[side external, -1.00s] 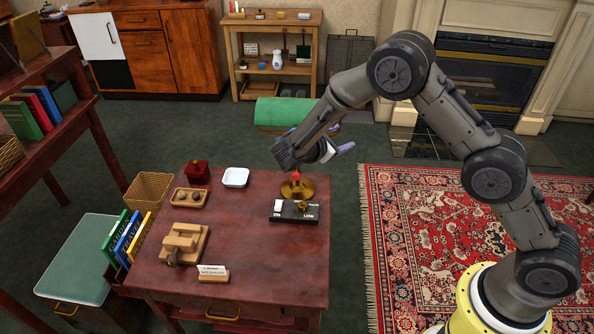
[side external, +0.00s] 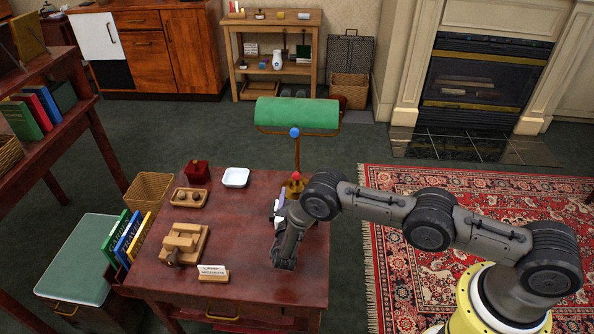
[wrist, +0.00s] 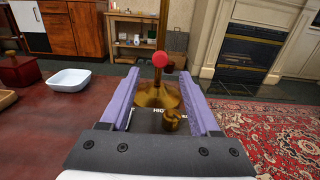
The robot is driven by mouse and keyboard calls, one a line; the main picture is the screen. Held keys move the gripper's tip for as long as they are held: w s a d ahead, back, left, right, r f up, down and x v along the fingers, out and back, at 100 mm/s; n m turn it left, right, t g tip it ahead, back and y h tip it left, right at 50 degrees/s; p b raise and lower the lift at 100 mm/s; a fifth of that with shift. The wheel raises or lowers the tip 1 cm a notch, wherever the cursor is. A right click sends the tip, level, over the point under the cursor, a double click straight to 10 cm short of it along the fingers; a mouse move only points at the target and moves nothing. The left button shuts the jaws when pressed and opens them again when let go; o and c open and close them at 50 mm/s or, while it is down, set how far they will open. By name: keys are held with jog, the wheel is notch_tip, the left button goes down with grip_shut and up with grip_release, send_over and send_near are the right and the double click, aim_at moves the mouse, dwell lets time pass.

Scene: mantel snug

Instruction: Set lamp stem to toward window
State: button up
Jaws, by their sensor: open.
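The desk lamp has a green shade (side external: 297,113), a blue joint knob (side external: 294,132) and a brass stem (side external: 297,153), which looks about upright. A red ball (side external: 296,175) sits low on the stem, above the brass base. In the wrist view the stem (wrist: 163,25), red ball (wrist: 160,59) and brass base (wrist: 158,96) line up between my fingers. My gripper (wrist: 160,74) is open and empty, on the near side of the lamp. It also shows low over the desk in the side view (side external: 280,202). Whether the fingertips reach the stem is unclear.
A black switch plate with a brass knob (wrist: 172,121) lies just under my fingers; my arm hides most of it in the side view. A white dish (side external: 235,178), red box (side external: 197,172), wooden tray (side external: 189,198) and card holder (side external: 213,275) stand leftward on the desk (side external: 240,235).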

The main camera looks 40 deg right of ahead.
aim_at(297, 169)
jog(key=x, duration=1.1)
jog(key=shift+w+d, duration=0.15)
jog(key=shift+d, duration=0.05)
grip_shut()
dwell(1.0)
